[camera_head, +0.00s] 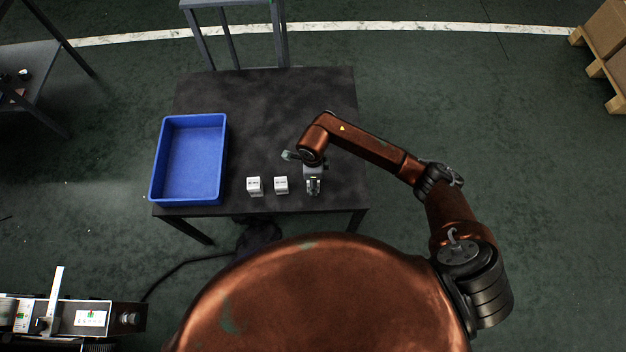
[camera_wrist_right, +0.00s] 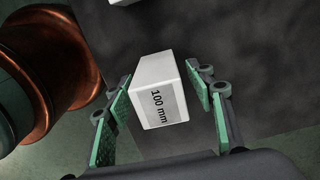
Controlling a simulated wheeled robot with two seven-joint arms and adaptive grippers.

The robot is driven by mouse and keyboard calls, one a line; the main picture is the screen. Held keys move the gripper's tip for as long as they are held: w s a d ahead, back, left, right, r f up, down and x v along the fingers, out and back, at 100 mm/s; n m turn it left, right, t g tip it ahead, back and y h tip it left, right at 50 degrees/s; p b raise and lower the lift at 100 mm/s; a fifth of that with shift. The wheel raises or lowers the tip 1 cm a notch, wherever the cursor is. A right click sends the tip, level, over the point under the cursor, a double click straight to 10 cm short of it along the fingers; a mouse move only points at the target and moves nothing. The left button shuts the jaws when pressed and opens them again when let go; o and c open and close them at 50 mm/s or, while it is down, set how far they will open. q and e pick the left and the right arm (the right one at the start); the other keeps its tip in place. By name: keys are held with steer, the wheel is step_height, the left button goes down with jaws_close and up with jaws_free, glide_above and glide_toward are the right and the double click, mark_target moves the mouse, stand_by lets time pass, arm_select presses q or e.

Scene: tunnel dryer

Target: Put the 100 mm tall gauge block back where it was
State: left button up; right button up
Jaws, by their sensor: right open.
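The 100 mm gauge block (camera_wrist_right: 158,92) is white with a black "100 mm" label. In the right wrist view it lies between the green-padded fingers of my right gripper (camera_wrist_right: 161,100), with a gap visible on both sides. In the head view my right gripper (camera_head: 313,187) is open and low over the front right part of the table; whatever is between its fingers there is too small to make out. Two white blocks, a left one (camera_head: 254,186) and a right one (camera_head: 281,185), stand to its left, their labels unreadable. My left gripper is not in view.
The dark table (camera_head: 265,110) has a blue bin (camera_head: 224,165) on its left side, looking empty. The table's back and middle are clear. A grey frame (camera_head: 236,30) stands behind it. Boxes on a pallet (camera_head: 608,35) are far right; a machine (camera_head: 90,318) is at lower left.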

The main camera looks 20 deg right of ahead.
step_height(320, 180, up, 12)
steer(key=shift+r+p, duration=0.15)
steer(key=shift+p, duration=1.1)
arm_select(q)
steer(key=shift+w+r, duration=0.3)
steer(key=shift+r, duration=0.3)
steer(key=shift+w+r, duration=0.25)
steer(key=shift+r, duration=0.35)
